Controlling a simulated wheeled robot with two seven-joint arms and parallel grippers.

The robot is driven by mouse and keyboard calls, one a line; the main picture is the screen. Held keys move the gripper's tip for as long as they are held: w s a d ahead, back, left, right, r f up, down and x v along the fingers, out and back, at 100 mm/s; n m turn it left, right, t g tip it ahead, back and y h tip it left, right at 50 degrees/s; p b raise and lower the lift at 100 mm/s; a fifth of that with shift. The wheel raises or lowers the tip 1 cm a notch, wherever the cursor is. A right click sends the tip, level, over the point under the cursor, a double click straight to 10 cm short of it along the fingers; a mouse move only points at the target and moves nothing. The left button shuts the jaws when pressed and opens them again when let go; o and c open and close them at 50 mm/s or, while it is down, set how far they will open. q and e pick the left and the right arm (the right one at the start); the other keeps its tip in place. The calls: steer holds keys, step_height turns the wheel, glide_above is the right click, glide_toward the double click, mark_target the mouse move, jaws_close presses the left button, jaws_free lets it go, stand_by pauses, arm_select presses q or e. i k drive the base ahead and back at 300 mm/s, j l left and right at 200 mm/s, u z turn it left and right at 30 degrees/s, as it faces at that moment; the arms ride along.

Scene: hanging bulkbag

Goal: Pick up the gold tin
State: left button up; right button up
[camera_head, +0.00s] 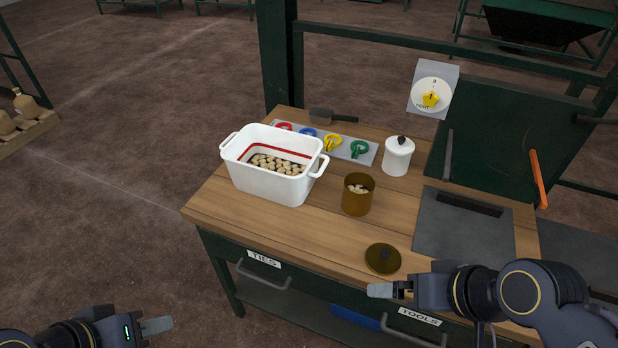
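The gold tin (357,205) is a brownish-gold cylinder standing upright and open on the wooden bench, with several pale pieces inside. A round gold lid with a knob (382,258) lies on the bench in front of it. My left gripper (157,325) is low at the bottom left, off the bench and far from the tin. My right gripper (380,290) is near the bench's front edge, just in front of the lid and apart from the tin. Each shows a pale fingertip side-on, so I cannot tell its opening. Nothing shows held in either.
A white tub (268,187) with several pale pieces stands left of the tin. A white lidded canister (397,156) stands behind the tin. A grey strip with coloured loops (364,155) lies at the back. A dark plate (466,225) is at right. The front-left bench top is clear.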

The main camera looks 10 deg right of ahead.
mark_target(358, 187)
steer(key=i+j+z, duration=0.15)
steer(key=z, duration=0.3)
steer(key=i+j+z, duration=0.2)
steer(key=z, duration=0.2)
steer(key=i+z, duration=0.2)
